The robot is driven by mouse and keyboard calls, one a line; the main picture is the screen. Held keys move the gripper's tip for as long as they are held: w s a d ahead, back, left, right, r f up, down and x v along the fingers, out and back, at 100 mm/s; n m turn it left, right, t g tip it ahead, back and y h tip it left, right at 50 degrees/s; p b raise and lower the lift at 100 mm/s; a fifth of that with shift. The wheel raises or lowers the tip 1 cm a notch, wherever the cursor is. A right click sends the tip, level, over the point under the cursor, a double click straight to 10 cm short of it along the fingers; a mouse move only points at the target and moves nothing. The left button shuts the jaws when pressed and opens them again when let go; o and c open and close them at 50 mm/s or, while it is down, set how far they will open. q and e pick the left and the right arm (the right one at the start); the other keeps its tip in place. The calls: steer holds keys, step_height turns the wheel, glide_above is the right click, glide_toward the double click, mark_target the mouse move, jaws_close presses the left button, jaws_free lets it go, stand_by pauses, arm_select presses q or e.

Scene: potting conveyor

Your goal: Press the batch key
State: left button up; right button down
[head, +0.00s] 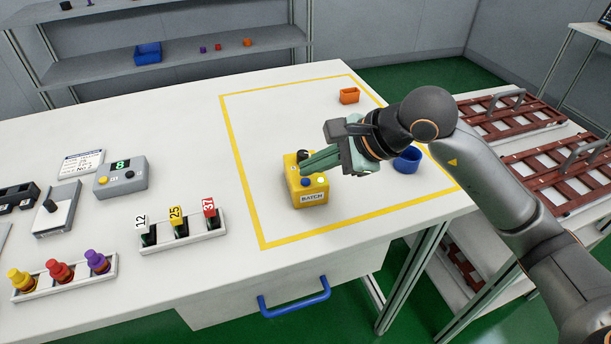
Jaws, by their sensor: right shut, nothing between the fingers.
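A yellow box labelled BATCH (311,199) stands inside the yellow-lined square on the white table, in the head view. A small light-coloured lit spot (320,180), a blue part (305,182) and a dark knob (302,155) show on it. My right gripper (308,168) reaches in from the right and is shut and empty. Its green fingers are over the top of the box and hide part of it. I cannot tell whether the fingertips touch a key. My left gripper is not in view.
A rack of numbered tags (182,238), a rack of coloured knobs (64,278) and a grey counter box (121,179) stand to the left. The square's front is clear.

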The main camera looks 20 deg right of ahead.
steer(key=shift+r, duration=0.15)
steer(key=shift+r+p, duration=1.7)
steer(key=shift+r, duration=0.85)
steer(key=shift+f, duration=0.1)
